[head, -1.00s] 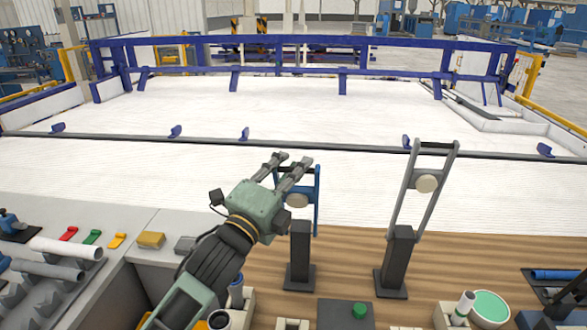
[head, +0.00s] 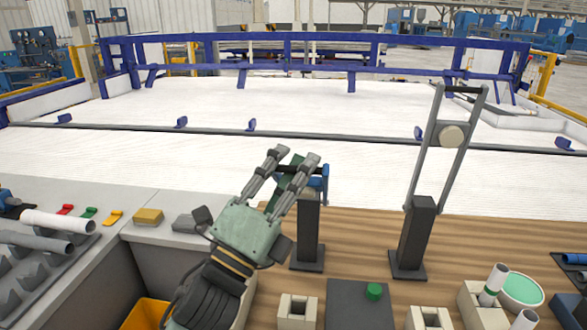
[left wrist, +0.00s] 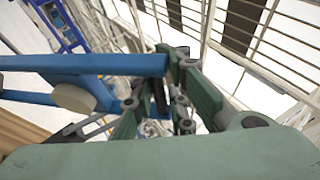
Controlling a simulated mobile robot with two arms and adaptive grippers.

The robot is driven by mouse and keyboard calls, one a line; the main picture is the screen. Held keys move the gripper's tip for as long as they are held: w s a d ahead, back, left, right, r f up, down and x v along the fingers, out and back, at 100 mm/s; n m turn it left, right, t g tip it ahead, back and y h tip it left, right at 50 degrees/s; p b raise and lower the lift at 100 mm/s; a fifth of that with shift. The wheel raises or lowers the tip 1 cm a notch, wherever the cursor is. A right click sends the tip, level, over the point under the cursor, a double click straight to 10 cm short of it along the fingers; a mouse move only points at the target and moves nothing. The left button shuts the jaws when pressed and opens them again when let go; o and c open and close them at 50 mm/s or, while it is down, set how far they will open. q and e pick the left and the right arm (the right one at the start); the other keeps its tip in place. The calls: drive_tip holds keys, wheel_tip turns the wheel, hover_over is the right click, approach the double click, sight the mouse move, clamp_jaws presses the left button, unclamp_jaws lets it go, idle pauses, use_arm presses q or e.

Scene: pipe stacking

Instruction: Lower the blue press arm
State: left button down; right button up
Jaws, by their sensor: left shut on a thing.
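The blue press arm (head: 324,184) is on the left black post (head: 308,232) in the head view, partly hidden behind my left gripper (head: 296,157). It looks short and tilted there, its bar just above the post's top. My left gripper reaches it from the left, fingers pointing up and away. In the left wrist view the blue arm (left wrist: 90,64) runs in from the left, with its pale round roller below the bar, and its end sits between the green fingers (left wrist: 165,88). The gripper is shut on it. My right gripper is not in view.
A grey press arm (head: 434,155) stands upright on the right black post (head: 414,235). A dark plate with a green button (head: 374,291) lies in front. Square blocks (head: 297,310), a green-topped round container (head: 522,290) and pipes (head: 58,222) are around. A blue-railed white bed lies beyond.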

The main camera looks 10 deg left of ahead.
use_arm(q)
drive_tip(key=shift+f, duration=0.1)
drive_tip(key=c, duration=1.8)
unclamp_jaws()
drive_tip(key=shift+w, duration=0.15)
drive_tip(key=shift+c, duration=0.2)
drive_tip(key=v, duration=1.2)
drive_tip(key=shift+c, duration=0.5)
